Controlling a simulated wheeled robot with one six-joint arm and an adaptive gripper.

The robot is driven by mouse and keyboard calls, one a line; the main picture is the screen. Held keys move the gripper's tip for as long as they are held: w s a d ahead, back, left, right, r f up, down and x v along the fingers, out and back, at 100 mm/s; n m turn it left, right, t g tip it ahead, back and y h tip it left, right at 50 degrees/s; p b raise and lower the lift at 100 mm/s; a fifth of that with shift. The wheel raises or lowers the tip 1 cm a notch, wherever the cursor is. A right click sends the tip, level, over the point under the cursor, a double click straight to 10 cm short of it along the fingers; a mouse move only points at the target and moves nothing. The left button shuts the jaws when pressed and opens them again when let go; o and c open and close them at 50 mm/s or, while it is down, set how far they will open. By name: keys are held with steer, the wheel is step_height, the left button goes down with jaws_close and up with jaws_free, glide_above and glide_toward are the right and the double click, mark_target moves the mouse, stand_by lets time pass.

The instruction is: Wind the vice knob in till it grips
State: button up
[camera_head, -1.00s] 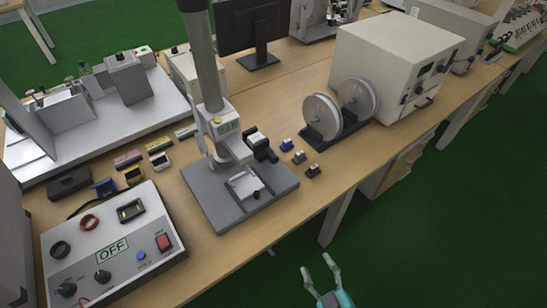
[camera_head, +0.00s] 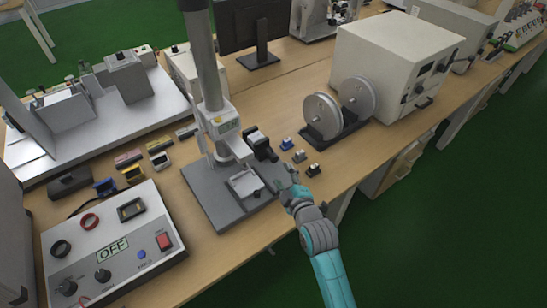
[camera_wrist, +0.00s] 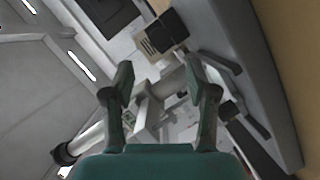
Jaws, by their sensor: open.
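The vice (camera_head: 244,182) is a small pale block on the grey base plate (camera_head: 205,200) of a test stand. Its small dark knob (camera_head: 256,194) sticks out at the front right. My gripper (camera_head: 284,180) reaches in over the right edge of the base plate, to the right of the knob and apart from it. In the wrist view my gripper (camera_wrist: 160,75) is open, with nothing held between its two fingers. Parts of the stand show beyond the fingers there; I cannot clearly make out the knob in that view.
The stand's column (camera_head: 203,65) rises behind the vice, with a black device (camera_head: 261,146) beside it. Small clamps (camera_head: 299,156) lie right of the base. Two reels (camera_head: 322,118) stand further back. A control box (camera_head: 110,245) showing OFF sits at left.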

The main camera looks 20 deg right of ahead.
mark_target(275, 160)
steer(key=x, duration=1)
steer(key=shift+w, duration=0.1)
steer(key=shift+c, duration=0.3)
jaws_close()
